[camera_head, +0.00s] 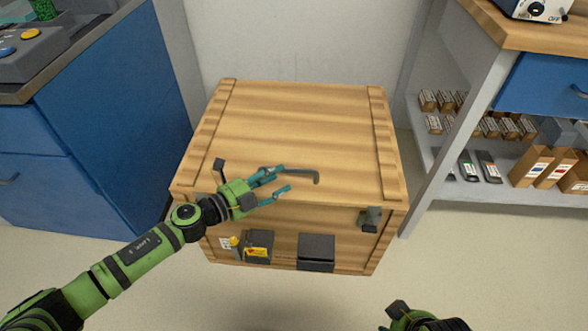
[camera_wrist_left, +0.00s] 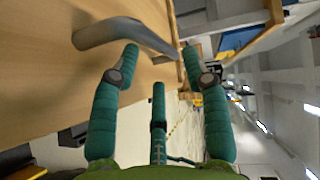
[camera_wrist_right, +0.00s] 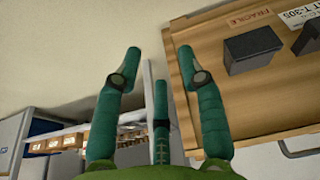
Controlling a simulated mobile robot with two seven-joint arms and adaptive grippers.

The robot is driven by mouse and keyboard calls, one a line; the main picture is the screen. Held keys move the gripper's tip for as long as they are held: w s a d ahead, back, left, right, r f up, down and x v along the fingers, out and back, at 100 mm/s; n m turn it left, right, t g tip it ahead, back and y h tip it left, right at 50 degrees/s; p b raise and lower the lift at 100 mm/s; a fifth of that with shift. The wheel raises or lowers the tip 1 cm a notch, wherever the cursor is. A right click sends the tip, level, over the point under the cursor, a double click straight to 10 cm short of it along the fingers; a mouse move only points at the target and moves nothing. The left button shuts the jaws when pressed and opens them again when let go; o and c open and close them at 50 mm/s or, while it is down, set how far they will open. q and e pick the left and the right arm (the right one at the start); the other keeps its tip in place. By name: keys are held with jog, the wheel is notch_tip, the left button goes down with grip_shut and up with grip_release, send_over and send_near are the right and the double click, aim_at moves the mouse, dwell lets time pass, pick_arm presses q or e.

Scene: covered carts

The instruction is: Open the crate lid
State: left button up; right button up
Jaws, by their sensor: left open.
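A large wooden crate (camera_head: 300,125) stands on the floor with its lid down flat on top. A grey bar handle (camera_head: 316,177) sits near the lid's front edge. It also shows large in the left wrist view (camera_wrist_left: 115,31). My left gripper (camera_head: 284,178) is open at this handle, with its fingertips close to the bar. I cannot tell whether they touch it. My right gripper (camera_wrist_right: 159,51) is open and empty, its fingers toward the crate's front side. In the head view only part of my right arm shows at the bottom edge.
Dark boxes (camera_head: 316,249) are fixed on the crate's front, with a grey latch-like part (camera_head: 370,218) at its right. A blue cabinet (camera_head: 110,120) stands at left. An open shelf (camera_head: 440,195) with small boxes stands at right. The floor in front is clear.

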aim_at(290, 172)
pick_arm(q)
jog(key=x, duration=0.4)
jog(key=shift+b, duration=0.35)
jog(key=shift+w+d+f, duration=0.1)
jog(key=shift+w+d, duration=0.3)
pick_arm(e)
jog(key=shift+w+a+r+t, duration=0.1)
jog(key=shift+w+r+t, duration=0.15)
jog(key=shift+r, duration=0.3)
jog(key=shift+w+a+r+t, duration=0.15)
jog(key=shift+r+t, duration=0.1)
jog(key=shift+r, duration=0.25)
pick_arm(q)
grip_shut()
